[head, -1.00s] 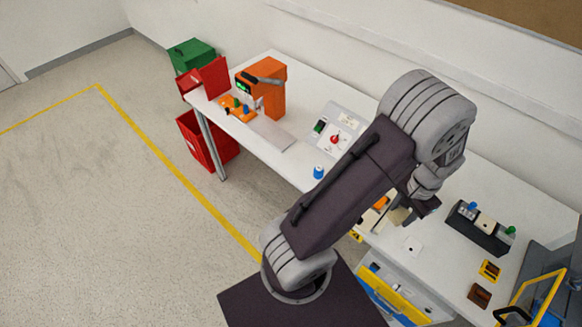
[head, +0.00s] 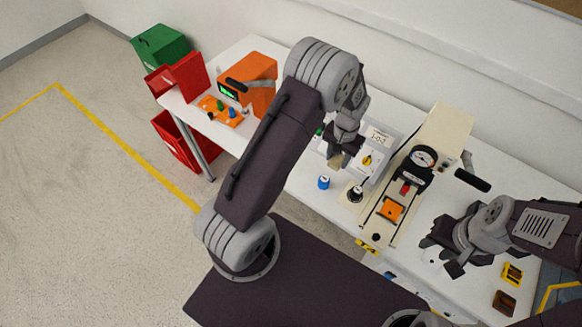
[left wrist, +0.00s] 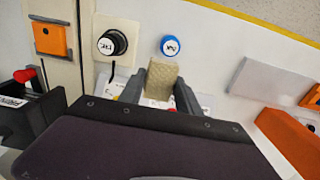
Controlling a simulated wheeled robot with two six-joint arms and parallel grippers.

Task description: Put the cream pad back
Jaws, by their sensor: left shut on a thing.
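The cream pad (left wrist: 161,82) is a small block between my left gripper's fingers (left wrist: 160,92) in the left wrist view. The left gripper is shut on it. In the head view, the left gripper (head: 341,153) hangs over the front of the grey panel (head: 388,143), with the pad (head: 335,161) at its tips. I cannot tell the pad's height above the table. The fingers hide part of the panel. My right gripper (head: 441,257) is open and empty at the right part of the table, its fingers spread.
A blue-topped cylinder (head: 323,183) and a black knob (head: 355,193) stand near the pad. A cream press with a gauge (head: 423,157) and orange block (head: 392,209) stands to their right. A yellow knob (head: 367,160) sits on the panel. An orange machine (head: 262,90) stands left.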

